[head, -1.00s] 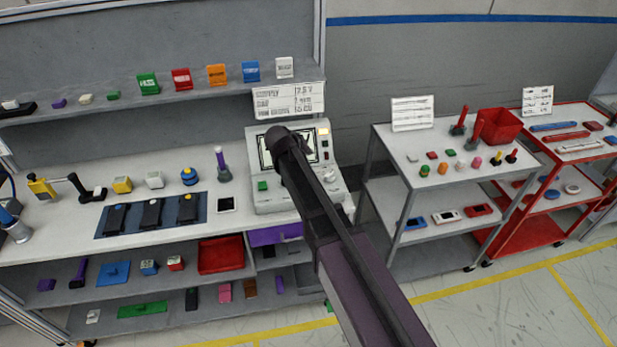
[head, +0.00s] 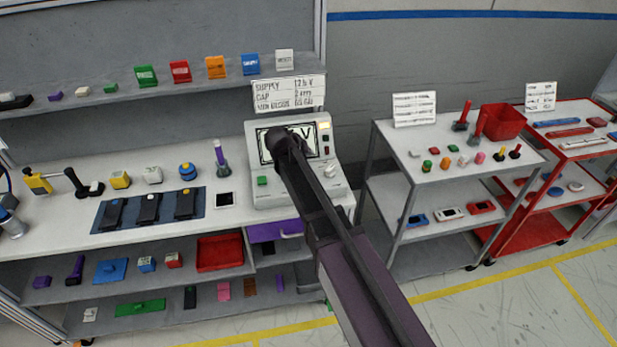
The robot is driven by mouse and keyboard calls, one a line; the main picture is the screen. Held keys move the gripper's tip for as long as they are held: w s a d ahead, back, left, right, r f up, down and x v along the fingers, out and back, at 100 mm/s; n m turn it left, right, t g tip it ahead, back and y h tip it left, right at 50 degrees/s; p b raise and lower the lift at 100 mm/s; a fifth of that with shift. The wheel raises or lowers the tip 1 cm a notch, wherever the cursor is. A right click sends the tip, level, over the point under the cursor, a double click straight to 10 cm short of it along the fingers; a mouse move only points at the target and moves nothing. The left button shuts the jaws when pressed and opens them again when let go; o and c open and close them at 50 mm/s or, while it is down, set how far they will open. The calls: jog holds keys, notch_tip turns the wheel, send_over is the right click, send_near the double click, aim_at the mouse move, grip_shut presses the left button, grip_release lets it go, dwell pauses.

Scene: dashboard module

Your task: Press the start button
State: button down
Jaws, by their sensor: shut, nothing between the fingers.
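The grey test unit (head: 290,198) stands at the right end of the workbench. My gripper's fingers cannot be made out; the arm hides that area. The green button is in clear view. Part of a large "V" shows on the screen.
A pale light (head: 323,125) and a knob (head: 331,170) are on the unit's right side. A blue mat (head: 100,220) with black devices lies to the left. A grey cart (head: 400,166) and a red cart (head: 570,165) stand to the right.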

jog(key=shift+f+b, duration=2.6)
jog(key=shift+f, duration=0.3)
jog(key=shift+f, duration=0.15)
jog(key=shift+f+b, duration=0.25)
jog(key=shift+b, duration=0.2)
jog(key=shift+f+b, duration=0.4)
jog(key=shift+f, duration=0.05)
jog(key=shift+r, duration=0.15)
dwell(0.5)
jog(key=shift+r+p, duration=0.75)
jog(key=shift+p, duration=0.15)
jog(key=shift+r+p, duration=2.5)
